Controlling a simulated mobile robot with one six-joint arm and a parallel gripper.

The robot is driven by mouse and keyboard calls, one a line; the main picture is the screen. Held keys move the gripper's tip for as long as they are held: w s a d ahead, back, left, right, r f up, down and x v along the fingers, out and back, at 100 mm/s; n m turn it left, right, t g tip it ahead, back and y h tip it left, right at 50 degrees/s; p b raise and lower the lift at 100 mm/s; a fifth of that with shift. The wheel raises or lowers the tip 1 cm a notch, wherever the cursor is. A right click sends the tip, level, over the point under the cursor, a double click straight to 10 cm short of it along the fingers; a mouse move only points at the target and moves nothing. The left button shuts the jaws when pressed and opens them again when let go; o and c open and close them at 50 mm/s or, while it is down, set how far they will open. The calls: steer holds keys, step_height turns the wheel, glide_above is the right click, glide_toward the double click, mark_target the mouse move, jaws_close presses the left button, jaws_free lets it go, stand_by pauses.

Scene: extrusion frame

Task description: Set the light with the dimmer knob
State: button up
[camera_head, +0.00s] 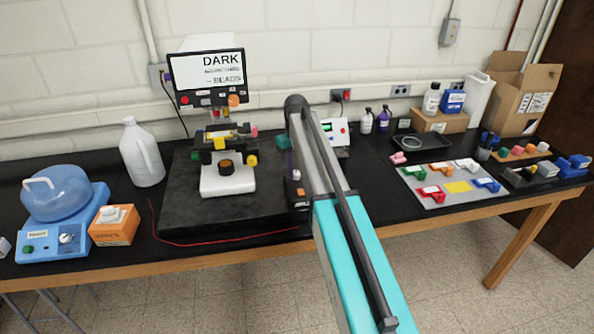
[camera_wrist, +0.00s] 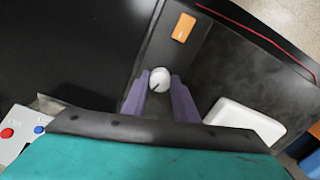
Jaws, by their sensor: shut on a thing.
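A white dimmer knob (camera_wrist: 160,74) with a dark pointer line sits on a dark box (camera_wrist: 190,62) beside an orange switch (camera_wrist: 183,27) in the wrist view. My gripper (camera_wrist: 158,84) has its two purple fingers shut on the knob, one on each side. In the head view my arm reaches over the dark dimmer box (camera_head: 298,199), right of the microscope, and hides most of the grip. The microscope (camera_head: 226,160) has a white base and a screen (camera_head: 208,75) that reads "DARK" above smaller text ending in "BEADS".
A red cable (camera_head: 230,243) runs along the front of the dark slab (camera_head: 185,215). A white controller (camera_head: 336,132) stands behind my arm. A white jug (camera_head: 141,152) and a blue appliance (camera_head: 63,212) stand left; a mat with coloured parts (camera_head: 418,183) lies right.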

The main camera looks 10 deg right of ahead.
mark_target(296, 172)
steer(key=shift+m, duration=0.3)
steer(key=m+b, duration=0.2)
steer(key=m, duration=0.3)
steer(key=shift+b, duration=0.35)
steer(key=m+b, duration=0.1)
steer(key=m, duration=0.3)
steer(key=shift+m, duration=0.4)
steer(key=o, duration=1.1)
steer(key=shift+c, duration=0.2)
steer(key=shift+r, duration=0.1)
step_height(296, 172, up, 14)
steer(key=p, duration=0.4)
